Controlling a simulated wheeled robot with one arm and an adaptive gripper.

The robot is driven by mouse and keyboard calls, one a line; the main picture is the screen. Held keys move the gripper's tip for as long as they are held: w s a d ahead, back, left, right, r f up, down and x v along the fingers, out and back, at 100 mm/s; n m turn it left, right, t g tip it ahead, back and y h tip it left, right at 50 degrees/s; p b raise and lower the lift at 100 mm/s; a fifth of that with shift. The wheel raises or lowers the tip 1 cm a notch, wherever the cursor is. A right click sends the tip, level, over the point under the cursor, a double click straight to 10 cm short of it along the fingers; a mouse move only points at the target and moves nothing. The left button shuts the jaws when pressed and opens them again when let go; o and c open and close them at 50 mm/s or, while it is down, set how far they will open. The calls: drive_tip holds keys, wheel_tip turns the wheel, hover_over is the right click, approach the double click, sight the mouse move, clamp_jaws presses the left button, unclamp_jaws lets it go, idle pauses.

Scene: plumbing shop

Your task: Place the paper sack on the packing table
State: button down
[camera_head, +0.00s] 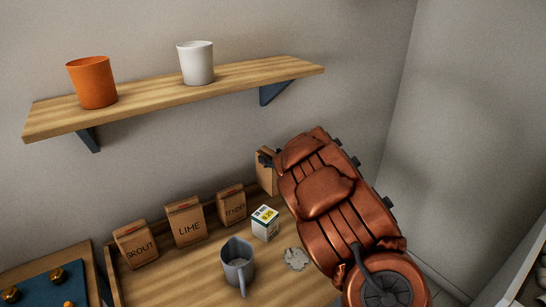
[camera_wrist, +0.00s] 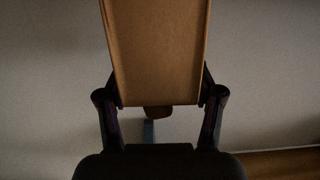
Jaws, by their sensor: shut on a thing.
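My gripper (camera_head: 266,157) is mostly hidden behind my copper-coloured arm in the head view. It is shut on a brown paper sack (camera_head: 265,174), whose edge shows left of the arm near the wall. In the wrist view the sack (camera_wrist: 156,50) fills the space between the two dark fingers, its plain side facing me. Three more paper sacks stand upright in a row on a wooden table: GROUT (camera_head: 136,244), LIME (camera_head: 186,222) and a third with a partly readable label (camera_head: 232,206). I cannot tell whether this wooden table (camera_head: 185,285) is the packing table.
A grey mug (camera_head: 238,264), a small white box (camera_head: 265,223) and a crumpled grey piece (camera_head: 296,259) are on the wooden table. A wall shelf (camera_head: 150,97) above holds an orange cup (camera_head: 92,82) and a white cup (camera_head: 196,63). A blue board (camera_head: 40,282) with brass fittings is at lower left.

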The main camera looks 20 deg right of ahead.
sight(273, 175)
drive_tip(key=shift+f+b, duration=2.4)
drive_tip(key=shift+f, duration=1.05)
drive_tip(key=shift+c, duration=2.2)
unclamp_jaws()
drive_tip(key=o, duration=0.3)
drive_tip(key=shift+f, duration=0.1)
drive_tip(key=shift+o, duration=0.2)
drive_tip(key=shift+f, duration=0.1)
drive_tip(key=shift+s, duration=0.15)
